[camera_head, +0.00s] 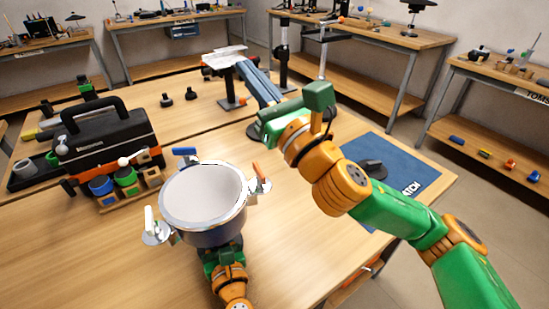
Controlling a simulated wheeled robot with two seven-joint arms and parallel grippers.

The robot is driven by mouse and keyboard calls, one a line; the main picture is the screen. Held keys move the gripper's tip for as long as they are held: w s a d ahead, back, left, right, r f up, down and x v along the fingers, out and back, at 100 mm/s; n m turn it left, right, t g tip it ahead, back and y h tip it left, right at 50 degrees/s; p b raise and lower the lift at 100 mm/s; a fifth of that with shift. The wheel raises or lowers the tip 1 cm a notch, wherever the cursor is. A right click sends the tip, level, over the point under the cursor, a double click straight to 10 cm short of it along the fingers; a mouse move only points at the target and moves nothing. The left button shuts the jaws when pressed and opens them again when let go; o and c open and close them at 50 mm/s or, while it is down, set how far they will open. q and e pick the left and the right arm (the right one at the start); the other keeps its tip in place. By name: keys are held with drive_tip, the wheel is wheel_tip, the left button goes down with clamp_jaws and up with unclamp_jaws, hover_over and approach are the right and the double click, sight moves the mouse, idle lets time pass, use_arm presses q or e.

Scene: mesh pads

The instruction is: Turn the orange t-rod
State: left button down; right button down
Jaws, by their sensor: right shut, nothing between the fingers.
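The orange t-rod (257,170) is a short orange handle on a metal fitting at the right side of the round, pale-lined vessel (203,232). A blue-handled rod (185,151) is at the vessel's back, and a white-handled one (150,220) is at its left front. My right gripper (268,127) is shut and empty, above and behind the orange t-rod, apart from it. My left arm comes in from the bottom; its green end is against the vessel's lower front. The vessel hides the left fingers, so their state cannot be told.
A black tool case (105,142) and a wooden holder with cups (138,190) stand left of the vessel. A blue mat (400,180) with a dark mouse-like object lies at right. A stand with blue legs (258,82) is behind. The wooden table's front is mostly clear.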

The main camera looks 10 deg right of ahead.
drive_tip(key=s+d+r+n+t+y, duration=0.1)
drive_tip(key=d+r+n+y, duration=0.1)
drive_tip(key=d+n+y, duration=0.4)
drive_tip(key=s+d+f+n+g+y, duration=0.25)
drive_tip(key=f+n+g, duration=0.2)
drive_tip(key=n, duration=0.25)
drive_tip(key=s+d+f+n+g+y, duration=0.1)
drive_tip(key=s+d+f+n+g, duration=0.3)
drive_tip(key=n, duration=0.3)
drive_tip(key=n+g+h, duration=0.3)
drive_tip(key=n, duration=0.1)
approach(259, 177)
drive_tip(key=shift+w+d+x, duration=0.3)
drive_tip(key=shift+w+x, duration=0.2)
drive_tip(key=shift+x, duration=2.3)
drive_tip(key=shift+f, duration=0.15)
